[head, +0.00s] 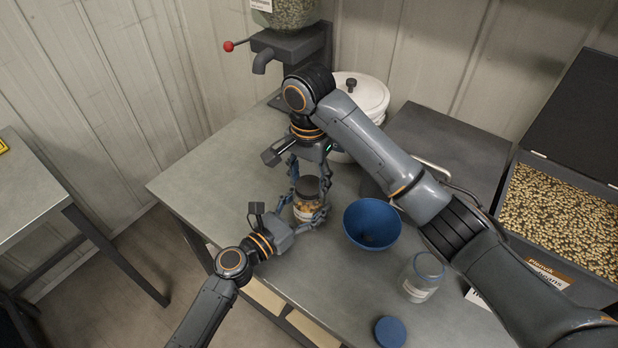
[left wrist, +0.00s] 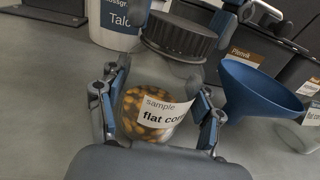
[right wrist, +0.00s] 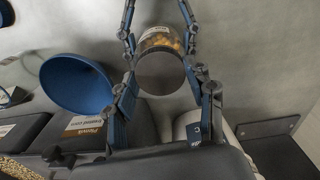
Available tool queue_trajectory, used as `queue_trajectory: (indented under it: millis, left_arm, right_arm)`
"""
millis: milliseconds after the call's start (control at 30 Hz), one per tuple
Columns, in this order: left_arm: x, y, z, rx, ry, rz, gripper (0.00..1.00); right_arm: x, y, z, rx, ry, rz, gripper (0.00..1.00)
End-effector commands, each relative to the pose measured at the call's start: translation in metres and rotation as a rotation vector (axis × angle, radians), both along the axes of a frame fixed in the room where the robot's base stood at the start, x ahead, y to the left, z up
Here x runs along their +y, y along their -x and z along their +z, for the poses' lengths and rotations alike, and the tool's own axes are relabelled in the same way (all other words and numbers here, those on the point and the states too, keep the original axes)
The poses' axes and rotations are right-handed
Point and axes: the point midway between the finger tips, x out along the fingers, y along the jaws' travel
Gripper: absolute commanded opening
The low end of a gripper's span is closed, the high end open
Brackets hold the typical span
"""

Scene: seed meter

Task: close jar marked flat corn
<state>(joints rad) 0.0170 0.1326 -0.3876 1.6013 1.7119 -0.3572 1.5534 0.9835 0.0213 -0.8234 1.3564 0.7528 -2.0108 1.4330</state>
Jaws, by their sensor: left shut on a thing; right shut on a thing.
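The clear jar (head: 304,211) labelled "sample flat corn" stands on the grey table with orange-yellow kernels inside. It shows close in the left wrist view (left wrist: 150,110), with a dark ribbed lid (left wrist: 180,38) sitting on its mouth. My left gripper (head: 302,213) is shut around the jar's body from the front left. My right gripper (head: 309,182) comes from above and is shut on the lid. The right wrist view shows the lid's flat top (right wrist: 160,73) between its fingers. Whether the lid is screwed tight cannot be told.
A blue funnel (head: 371,224) is just right of the jar. An open clear jar (head: 423,277) and a blue lid (head: 390,331) lie further right. A white bucket (head: 366,97) and a seed dispenser (head: 287,48) stand behind. A seed-filled bin (head: 565,225) is at far right. The table's left is clear.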

Motion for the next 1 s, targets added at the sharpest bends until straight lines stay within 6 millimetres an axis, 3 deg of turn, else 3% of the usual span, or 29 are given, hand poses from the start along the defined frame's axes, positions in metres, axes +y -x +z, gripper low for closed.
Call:
queue_trajectory:
  millis: [167, 333, 367, 467, 833, 1000]
  left_arm:
    - [0.0, 0.001, -0.001, 0.002, -0.003, -0.002, 0.0]
    - [0.0, 0.001, -0.002, 0.002, -0.002, -0.002, 0.0]
    - [0.0, 0.001, -0.002, 0.002, -0.002, -0.002, 0.0]
    - [0.0, 0.001, -0.002, 0.002, -0.002, -0.002, 0.0]
    - [0.0, 0.001, -0.001, 0.001, -0.001, -0.001, 0.0]
    - [0.0, 0.001, -0.001, 0.001, -0.001, -0.001, 0.0]
  right_arm:
    - [0.0, -0.001, 0.001, -0.004, -0.001, -0.321, 0.41]
    - [0.0, -0.001, 0.001, -0.004, -0.001, -0.332, 0.41]
    - [0.0, -0.001, 0.001, -0.004, -0.001, -0.331, 0.6]
    - [0.0, -0.001, 0.001, -0.003, -0.002, -0.33, 0.8]
    - [0.0, -0.001, 0.003, -0.003, 0.001, -0.328, 0.8]
    - [-0.001, -0.002, 0.023, -0.009, 0.001, -0.326, 0.8]
